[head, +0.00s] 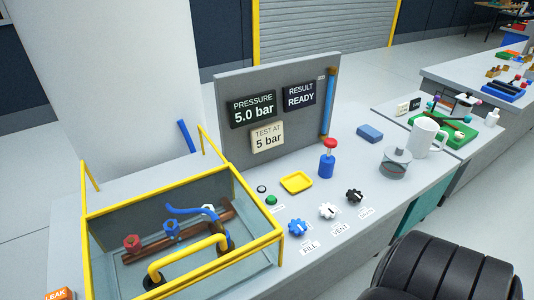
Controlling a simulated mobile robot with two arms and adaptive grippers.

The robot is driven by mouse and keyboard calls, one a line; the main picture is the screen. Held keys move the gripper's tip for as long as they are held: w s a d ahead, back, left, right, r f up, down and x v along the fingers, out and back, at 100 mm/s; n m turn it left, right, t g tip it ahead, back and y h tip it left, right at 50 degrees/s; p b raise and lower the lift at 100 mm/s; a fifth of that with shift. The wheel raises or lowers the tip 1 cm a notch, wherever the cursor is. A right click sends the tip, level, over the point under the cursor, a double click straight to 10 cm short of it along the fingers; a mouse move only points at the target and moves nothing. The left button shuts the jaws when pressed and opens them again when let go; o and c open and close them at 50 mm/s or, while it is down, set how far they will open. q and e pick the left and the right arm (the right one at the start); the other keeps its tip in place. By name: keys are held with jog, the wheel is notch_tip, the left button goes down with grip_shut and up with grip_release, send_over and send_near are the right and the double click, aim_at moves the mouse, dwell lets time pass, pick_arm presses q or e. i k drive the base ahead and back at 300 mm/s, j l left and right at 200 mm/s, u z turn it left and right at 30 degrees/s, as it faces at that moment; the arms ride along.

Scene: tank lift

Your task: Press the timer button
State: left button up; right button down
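A small green round button (271,200) sits on the grey bench top, with a small label below it that is too small to read. I cannot tell for sure that it is the timer button. A small dark round part with a pale rim (262,188) lies just behind it. The upright grey panel (226,92) behind carries a pressure display (252,110) reading 5.0 bar, a result display (299,95) reading READY and a sign (267,138) reading TEST AT 5 bar. Neither of my grippers is in view.
A yellow-framed tank (180,204) with pipework stands left of the button. A yellow tray (296,182), a blue-and-red pump-like part (327,160) and blue (297,228), white (327,211) and black (354,196) knobs lie to its right. An orange LEAK part (59,294) is at bottom left.

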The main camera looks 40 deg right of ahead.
aim_at(271, 199)
jog(key=k+l, duration=0.1)
jog(key=l, duration=0.3)
jog(key=k+l, duration=0.1)
jog(key=l, duration=0.3)
jog(key=l+u, duration=0.1)
jog(key=l, duration=0.3)
jog(key=k+l, duration=0.15)
jog(key=l, duration=0.25)
